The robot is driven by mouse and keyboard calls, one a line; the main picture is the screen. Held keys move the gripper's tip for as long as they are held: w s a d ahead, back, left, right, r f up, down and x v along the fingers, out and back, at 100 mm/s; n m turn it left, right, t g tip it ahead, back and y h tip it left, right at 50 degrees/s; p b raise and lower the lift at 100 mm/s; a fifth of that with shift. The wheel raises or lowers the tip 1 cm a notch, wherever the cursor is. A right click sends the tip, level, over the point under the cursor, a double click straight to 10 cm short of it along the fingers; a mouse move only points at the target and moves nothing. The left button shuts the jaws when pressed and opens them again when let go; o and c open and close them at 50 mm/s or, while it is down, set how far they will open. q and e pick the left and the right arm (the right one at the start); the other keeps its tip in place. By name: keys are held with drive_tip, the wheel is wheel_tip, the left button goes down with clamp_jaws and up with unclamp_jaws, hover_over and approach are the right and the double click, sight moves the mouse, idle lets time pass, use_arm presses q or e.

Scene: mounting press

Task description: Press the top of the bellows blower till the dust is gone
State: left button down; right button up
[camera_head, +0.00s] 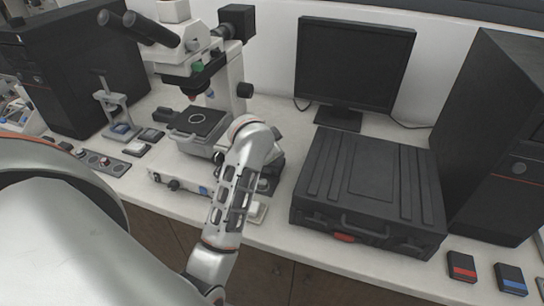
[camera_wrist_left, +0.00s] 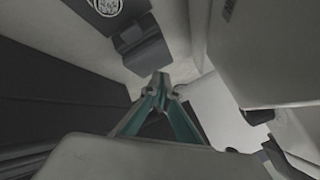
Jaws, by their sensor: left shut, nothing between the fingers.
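I cannot make out the bellows blower in either view; my own arm covers the middle of the bench in the head view. In the left wrist view my left gripper (camera_wrist_left: 158,84) has its teal fingers together at the tips, with nothing between them. A dark block (camera_wrist_left: 142,48) lies beyond the fingertips, and a pale round patterned piece (camera_wrist_left: 106,6) is cut off at the top edge. I cannot tell what these are, and no dust is clear. In the head view the left gripper is hidden behind my arm. My right gripper is not in view.
A microscope (camera_head: 205,75) with a stage (camera_head: 198,124) stands behind my arm. A black case (camera_head: 368,190), a monitor (camera_head: 355,62) and a dark cabinet (camera_head: 500,130) fill the right. Small blocks and a stand (camera_head: 115,105) are at left. A small pale pad (camera_head: 258,212) lies near the front edge.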

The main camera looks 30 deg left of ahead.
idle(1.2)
use_arm(q)
drive_tip(key=shift+f+p, duration=0.4)
drive_tip(key=shift+p, duration=0.05)
drive_tip(key=shift+f, duration=0.9)
idle(0.8)
idle(0.3)
drive_tip(key=shift+r, duration=1.3)
drive_tip(key=shift+r, duration=2.5)
